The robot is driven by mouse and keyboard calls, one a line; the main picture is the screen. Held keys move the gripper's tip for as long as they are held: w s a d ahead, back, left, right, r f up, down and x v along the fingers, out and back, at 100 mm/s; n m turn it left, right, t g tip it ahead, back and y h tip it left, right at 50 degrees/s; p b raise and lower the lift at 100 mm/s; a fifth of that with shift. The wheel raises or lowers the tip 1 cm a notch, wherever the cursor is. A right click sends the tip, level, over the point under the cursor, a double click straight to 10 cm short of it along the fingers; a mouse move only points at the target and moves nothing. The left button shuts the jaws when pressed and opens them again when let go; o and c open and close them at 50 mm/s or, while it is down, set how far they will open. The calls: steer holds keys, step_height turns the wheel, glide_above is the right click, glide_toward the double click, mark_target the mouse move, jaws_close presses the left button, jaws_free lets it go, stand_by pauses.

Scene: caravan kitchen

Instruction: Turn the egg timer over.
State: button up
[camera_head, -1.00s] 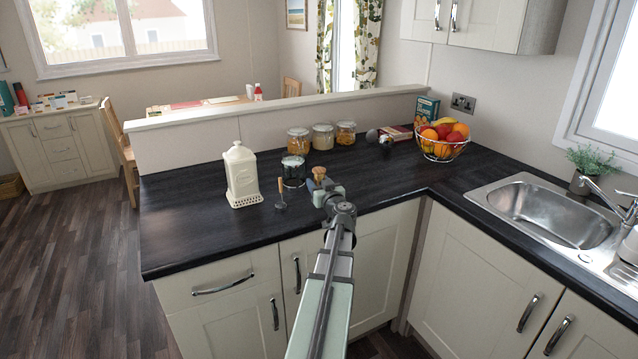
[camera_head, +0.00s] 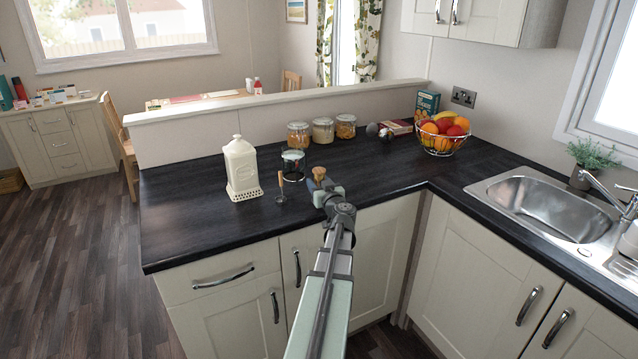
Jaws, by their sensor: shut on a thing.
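The egg timer (camera_head: 319,174) shows as a small wood-coloured end sticking up at the tip of my gripper (camera_head: 326,190). The rest of it is hidden behind the grey-green jaws. My gripper is shut on it, near the front edge of the dark worktop (camera_head: 200,226). I cannot tell whether the timer touches the worktop, nor can I see its sand.
A small wooden-handled item (camera_head: 281,186) stands just left of my gripper. A dark glass jar (camera_head: 293,164) and a cream canister (camera_head: 241,168) are behind and left. Several storage jars (camera_head: 323,131) line the low wall. A fruit basket (camera_head: 442,134) stands right. The worktop's left end is clear.

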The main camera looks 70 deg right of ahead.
steer(key=shift+f, duration=1.35)
steer(key=o, duration=0.9)
steer(key=shift+c, duration=0.2)
steer(key=v, duration=1.4)
steer(key=shift+d, duration=0.1)
